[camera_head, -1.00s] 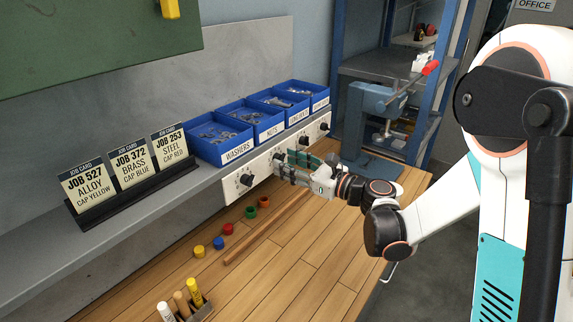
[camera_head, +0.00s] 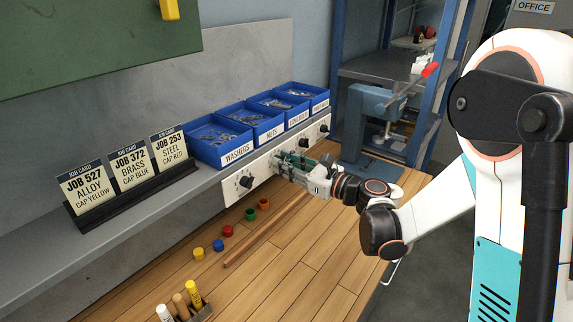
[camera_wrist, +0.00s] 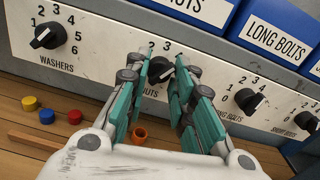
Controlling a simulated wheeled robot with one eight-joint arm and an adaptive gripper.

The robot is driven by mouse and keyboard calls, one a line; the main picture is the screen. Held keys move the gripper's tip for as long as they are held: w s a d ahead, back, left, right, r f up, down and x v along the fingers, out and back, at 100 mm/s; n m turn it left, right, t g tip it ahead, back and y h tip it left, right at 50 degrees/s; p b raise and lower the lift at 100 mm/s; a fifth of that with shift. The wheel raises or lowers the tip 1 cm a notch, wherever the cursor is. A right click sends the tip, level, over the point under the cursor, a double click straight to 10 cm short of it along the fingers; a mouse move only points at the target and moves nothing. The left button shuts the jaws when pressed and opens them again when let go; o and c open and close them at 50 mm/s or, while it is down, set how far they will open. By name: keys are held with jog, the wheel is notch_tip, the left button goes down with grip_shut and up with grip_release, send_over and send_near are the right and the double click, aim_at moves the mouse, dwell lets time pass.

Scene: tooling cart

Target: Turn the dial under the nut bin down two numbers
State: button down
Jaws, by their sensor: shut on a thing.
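The dial under the nut bin is a dark knob (camera_wrist: 159,72) on the pale panel in the wrist view. My gripper (camera_wrist: 164,62) has its teal fingers on either side of this knob and is shut on it. In the head view my gripper (camera_head: 281,163) reaches the panel below the blue nut bin (camera_head: 262,121) and hides most of the dial.
The washers dial (camera_wrist: 48,36) is to the left, and the long bolts dial (camera_wrist: 248,100) and another dial (camera_wrist: 305,121) are to the right. Coloured caps (camera_head: 228,231) and a wooden rod (camera_head: 262,233) lie on the bench below. A blue press (camera_head: 375,115) stands beyond.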

jog(key=shift+n+b, duration=1.35)
jog(key=shift+n, duration=6.15)
jog(key=c, duration=1.4)
grip_release()
